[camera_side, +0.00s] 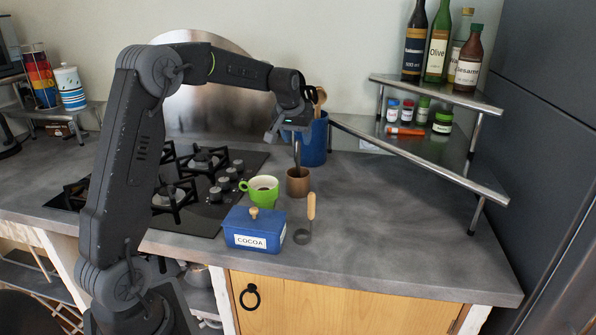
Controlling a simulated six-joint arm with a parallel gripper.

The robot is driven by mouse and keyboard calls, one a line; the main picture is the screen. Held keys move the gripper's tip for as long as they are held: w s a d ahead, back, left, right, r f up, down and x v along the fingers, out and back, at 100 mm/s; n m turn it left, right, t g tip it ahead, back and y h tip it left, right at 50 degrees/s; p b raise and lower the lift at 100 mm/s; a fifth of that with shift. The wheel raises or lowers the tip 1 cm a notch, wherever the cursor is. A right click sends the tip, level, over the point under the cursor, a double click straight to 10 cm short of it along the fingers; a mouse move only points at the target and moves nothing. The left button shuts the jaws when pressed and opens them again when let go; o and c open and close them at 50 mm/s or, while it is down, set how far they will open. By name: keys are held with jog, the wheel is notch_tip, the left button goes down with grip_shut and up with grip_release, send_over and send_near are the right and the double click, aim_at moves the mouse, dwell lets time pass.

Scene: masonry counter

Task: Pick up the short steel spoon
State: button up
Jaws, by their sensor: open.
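A thin steel handle, which looks like the short steel spoon (297,154), stands nearly upright in a small brown cup (298,184) on the grey counter. The cup hides its lower end. My gripper (286,135) is open, just above the cup and close to the top of the handle. I cannot tell from this view whether the handle is between the fingers or behind them.
A green mug (262,190) and a blue cocoa box (253,229) stand left of and before the cup. A wooden-handled tool (311,206) is in front. A blue utensil crock (315,143) is close behind. A metal corner shelf (430,165) bounds the right.

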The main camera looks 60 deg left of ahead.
aim_at(299, 150)
jog(key=shift+a+x, duration=0.25)
jog(key=shift+x, duration=1.45)
jog(key=shift+a+x, duration=0.2)
jog(key=shift+x, duration=1.45)
jog(key=shift+r, duration=0.15)
jog(key=shift+c, duration=0.4)
grip_shut()
